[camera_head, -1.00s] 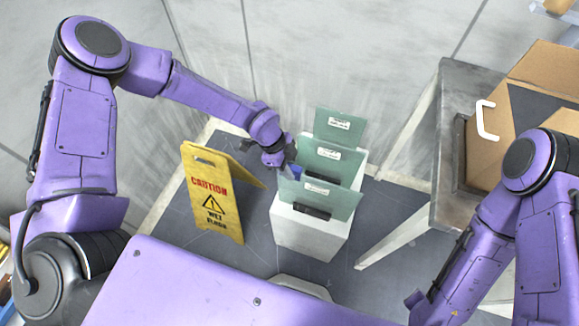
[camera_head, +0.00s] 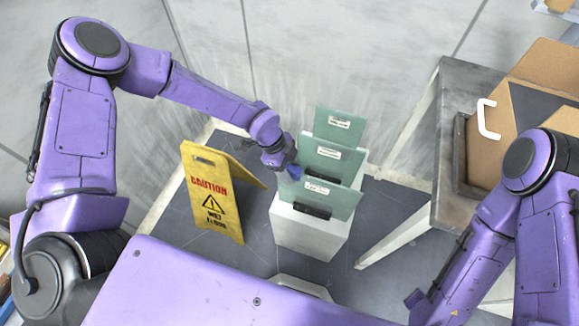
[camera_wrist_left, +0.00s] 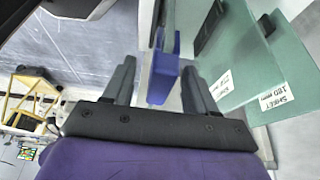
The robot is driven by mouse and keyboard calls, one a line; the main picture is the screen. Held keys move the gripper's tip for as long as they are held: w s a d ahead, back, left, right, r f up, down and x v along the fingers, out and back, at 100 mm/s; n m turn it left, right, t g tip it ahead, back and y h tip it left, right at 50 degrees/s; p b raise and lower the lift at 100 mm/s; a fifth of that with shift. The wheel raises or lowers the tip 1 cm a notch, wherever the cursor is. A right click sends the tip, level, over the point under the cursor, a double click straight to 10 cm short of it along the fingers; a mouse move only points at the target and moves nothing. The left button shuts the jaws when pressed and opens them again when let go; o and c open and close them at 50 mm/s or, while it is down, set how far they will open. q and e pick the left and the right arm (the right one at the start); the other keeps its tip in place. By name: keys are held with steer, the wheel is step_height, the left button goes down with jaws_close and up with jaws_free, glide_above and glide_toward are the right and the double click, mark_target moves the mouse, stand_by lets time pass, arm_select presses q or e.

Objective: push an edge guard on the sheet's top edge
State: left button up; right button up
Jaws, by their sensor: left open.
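Several green, labelled sheets stand upright in a row on a white stand (camera_head: 310,238): a front sheet (camera_head: 342,205), a middle one (camera_head: 330,160) and a rear one (camera_head: 345,135). A blue edge guard (camera_head: 294,172) is at the upper left of the front sheet. My left gripper (camera_head: 288,164) is there, pointing toward it. In the left wrist view the blue guard (camera_wrist_left: 162,78) lies along a sheet edge, between the spread fingers of my left gripper (camera_wrist_left: 158,85), with gaps visible on both sides. My right gripper is not visible, only its arm.
A yellow caution sign (camera_head: 213,195) stands on the floor left of the stand. A grey table (camera_head: 450,130) with cardboard boxes (camera_head: 545,75) is at the right. Grey walls are behind. Dark floor shows between the sign and the stand.

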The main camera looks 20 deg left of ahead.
arm_select(q)
steer(key=b+v, duration=0.1)
steer(key=v, duration=0.9)
steer(key=shift+r, duration=0.25)
